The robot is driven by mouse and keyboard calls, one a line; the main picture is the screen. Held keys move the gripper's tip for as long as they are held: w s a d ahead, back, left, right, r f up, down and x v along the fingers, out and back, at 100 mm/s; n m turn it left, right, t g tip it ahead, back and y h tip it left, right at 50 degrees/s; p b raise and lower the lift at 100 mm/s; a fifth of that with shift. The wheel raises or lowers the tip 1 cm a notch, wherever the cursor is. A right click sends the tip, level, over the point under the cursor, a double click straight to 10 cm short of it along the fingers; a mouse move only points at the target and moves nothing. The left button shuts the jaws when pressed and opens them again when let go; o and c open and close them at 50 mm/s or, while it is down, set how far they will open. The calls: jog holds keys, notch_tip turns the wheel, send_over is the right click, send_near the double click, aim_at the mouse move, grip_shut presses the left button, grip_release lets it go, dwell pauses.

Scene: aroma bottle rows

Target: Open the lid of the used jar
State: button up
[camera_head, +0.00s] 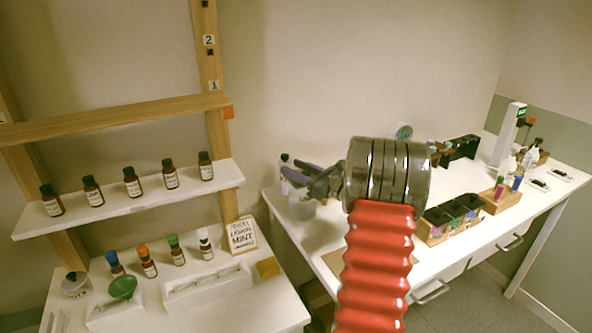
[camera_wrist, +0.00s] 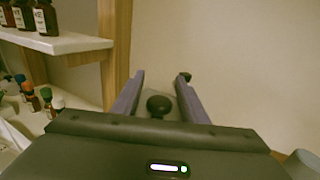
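A pale, translucent jar (camera_head: 301,208) stands at the left end of the right-hand table, partly hidden by my gripper (camera_head: 291,172). I cannot tell for sure whether it is the used jar. In the wrist view my gripper (camera_wrist: 160,80) is open, with its two purple fingers apart. A round black knob (camera_wrist: 158,105) shows between the fingers, touching neither as far as I can see. It looks like a lid's knob; the body below it is hidden by the gripper's housing.
A small dark-capped item (camera_head: 284,158) stands behind my gripper. Brown bottles line the white shelf (camera_head: 135,203) at left, with colour-capped bottles below. A clear cup (camera_head: 76,286) and a green funnel (camera_head: 122,287) stand near them. Dark boxes (camera_head: 452,218) occupy the right table.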

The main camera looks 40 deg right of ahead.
jog(key=shift+c, duration=0.5)
grip_shut()
